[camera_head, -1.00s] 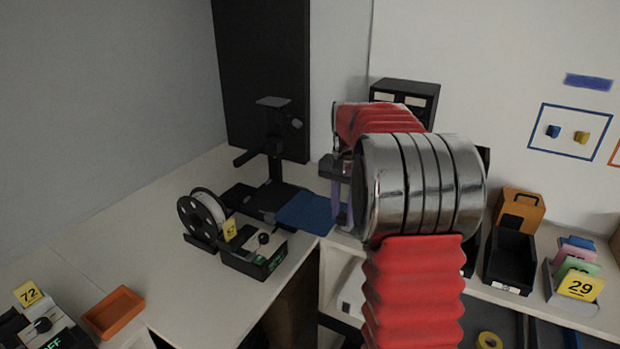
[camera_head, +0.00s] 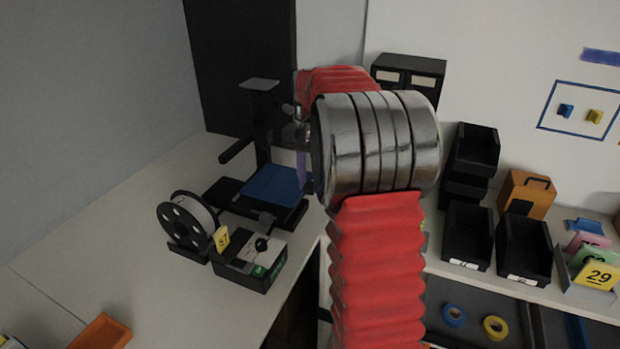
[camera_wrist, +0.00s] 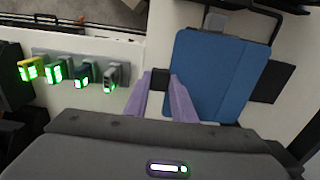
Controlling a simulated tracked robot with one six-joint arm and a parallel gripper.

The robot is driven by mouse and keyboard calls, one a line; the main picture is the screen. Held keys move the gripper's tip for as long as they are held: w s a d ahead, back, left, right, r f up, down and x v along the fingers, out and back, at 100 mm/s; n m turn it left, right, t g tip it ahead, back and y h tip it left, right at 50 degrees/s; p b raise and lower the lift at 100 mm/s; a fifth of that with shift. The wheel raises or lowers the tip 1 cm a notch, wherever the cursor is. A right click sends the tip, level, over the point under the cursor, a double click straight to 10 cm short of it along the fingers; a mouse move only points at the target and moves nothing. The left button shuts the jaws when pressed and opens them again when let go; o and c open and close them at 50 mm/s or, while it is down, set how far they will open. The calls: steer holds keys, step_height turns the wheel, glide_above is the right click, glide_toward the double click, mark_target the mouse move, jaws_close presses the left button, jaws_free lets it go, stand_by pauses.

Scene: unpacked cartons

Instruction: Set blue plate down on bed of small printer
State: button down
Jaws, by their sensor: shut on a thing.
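The blue plate (camera_head: 272,186) lies flat over the bed area of the small black printer (camera_head: 263,140). In the wrist view the blue plate (camera_wrist: 218,75) fills the upper right, with dark printer parts (camera_wrist: 264,84) showing past its edge. One purple finger also shows in the head view (camera_head: 304,168) at the plate's right side. The plate hides most of the bed, so I cannot tell whether they touch.
A filament spool (camera_head: 188,222) and a control box (camera_head: 250,262) with a yellow tag stand in front of the printer. The printer's upright is close behind the plate. Black bins (camera_head: 467,232) and an orange box (camera_head: 526,198) stand at the right.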

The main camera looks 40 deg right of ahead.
mark_target(292, 184)
steer(key=shift+s+d, duration=0.15)
steer(key=shift+d, duration=0.15)
steer(key=shift+f, duration=0.15)
steer(key=shift+w+a+f, duration=0.25)
steer(key=shift+w+f, duration=0.2)
steer(key=shift+f, duration=0.05)
steer(key=shift+w+a+f, duration=0.25)
steer(key=shift+w+f, duration=0.15)
steer(key=shift+f, duration=0.05)
steer(key=shift+w+a+f, duration=0.1)
steer(key=shift+w, duration=0.05)
steer(key=shift+w+a, duration=0.15)
steer(key=shift+w, duration=0.05)
steer(key=shift+f, duration=1.05)
steer(key=c, duration=1.4)
jaws_free()
